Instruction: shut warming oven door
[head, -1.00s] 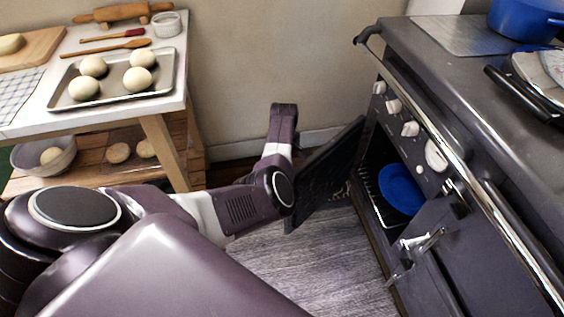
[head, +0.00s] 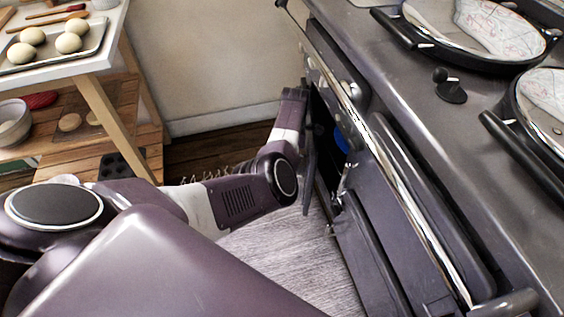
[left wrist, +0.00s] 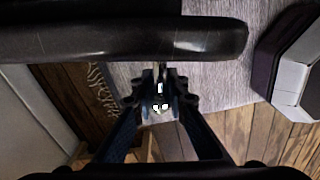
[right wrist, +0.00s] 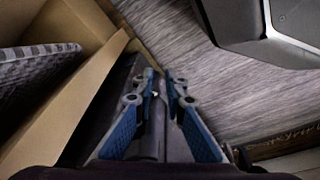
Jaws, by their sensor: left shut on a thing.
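The warming oven door (head: 309,165) is a dark panel standing partly open at the far end of the range (head: 385,215). A slice of the dark oven opening shows beside it, with a blue item (head: 341,140) inside. My left arm reaches to the door; its gripper is hidden there in the head view. In the left wrist view my left gripper (left wrist: 160,98) is shut on a small metal handle just below a dark, thick edge.
A metal rail (head: 385,150) runs along the range front. A lower range door (head: 370,255) is nearer me. A wooden table (head: 95,62) with a tray of dough balls (head: 50,55) stands at the left. Grey floor (head: 285,255) lies between.

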